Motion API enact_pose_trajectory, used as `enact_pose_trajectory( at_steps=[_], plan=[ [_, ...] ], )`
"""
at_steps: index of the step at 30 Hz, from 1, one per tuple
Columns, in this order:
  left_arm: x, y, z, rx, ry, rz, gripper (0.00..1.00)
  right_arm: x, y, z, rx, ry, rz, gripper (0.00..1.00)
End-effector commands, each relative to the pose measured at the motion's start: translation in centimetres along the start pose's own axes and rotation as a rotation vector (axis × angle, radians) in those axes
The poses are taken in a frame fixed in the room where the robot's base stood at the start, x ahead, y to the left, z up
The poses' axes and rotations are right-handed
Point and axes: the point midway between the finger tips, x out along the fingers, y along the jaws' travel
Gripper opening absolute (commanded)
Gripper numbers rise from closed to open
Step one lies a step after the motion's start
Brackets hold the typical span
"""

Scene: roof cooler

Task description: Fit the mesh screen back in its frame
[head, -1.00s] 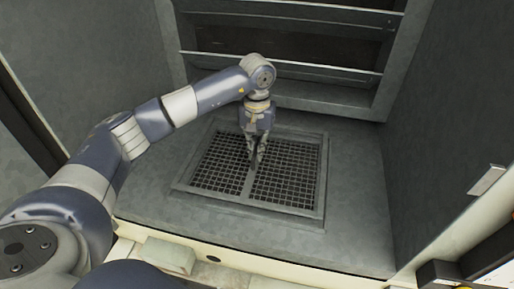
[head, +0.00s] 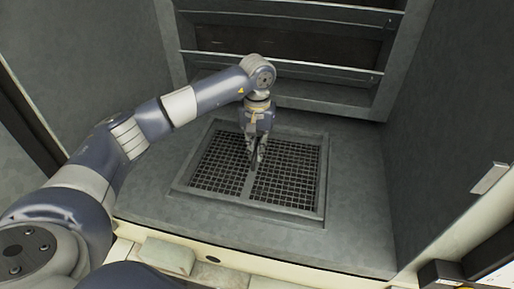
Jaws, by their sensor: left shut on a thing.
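The mesh screen (head: 285,182) is a dark rectangular grid with a lighter middle bar. It lies flat within the raised grey frame (head: 322,190) on the cooler floor; I cannot tell whether it is fully seated. My left gripper (head: 254,168) comes down from above at the middle of the screen, pointing downward. It is shut on the screen's middle bar (head: 247,188), and the fingers hide part of the bar. My right gripper is not in view.
The grey cooler floor (head: 355,215) around the frame is bare. Grey walls rise left and right, and slatted bars (head: 290,65) cross the back. A pale block (head: 167,255) sits at the front ledge. A small plate (head: 489,178) is on the right wall.

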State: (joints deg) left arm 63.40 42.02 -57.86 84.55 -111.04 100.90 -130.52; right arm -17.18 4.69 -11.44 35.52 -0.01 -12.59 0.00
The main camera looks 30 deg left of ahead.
Motion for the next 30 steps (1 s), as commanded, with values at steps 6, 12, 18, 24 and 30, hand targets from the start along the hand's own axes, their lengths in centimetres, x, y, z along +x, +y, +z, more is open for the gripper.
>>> enact_pose_trajectory(
  at_steps=[6, 12, 18, 24, 30],
  plan=[
    [0.8, 0.0, -0.1, 0.000, 0.002, 0.001, 0.00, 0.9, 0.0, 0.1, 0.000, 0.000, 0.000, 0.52],
    [1.6, 0.0, -0.1, 0.000, 0.002, 0.001, 0.00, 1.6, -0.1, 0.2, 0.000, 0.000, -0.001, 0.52],
    [2.2, 0.0, -0.1, 0.000, 0.002, 0.001, 0.00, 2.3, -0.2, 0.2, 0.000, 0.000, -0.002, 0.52],
    [2.6, 0.0, -0.1, -0.001, 0.003, 0.001, 0.00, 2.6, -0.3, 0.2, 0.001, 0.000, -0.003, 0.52],
    [2.6, 0.0, -0.1, -0.001, 0.003, 0.001, 0.00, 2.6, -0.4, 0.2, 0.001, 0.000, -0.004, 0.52]
  ],
)
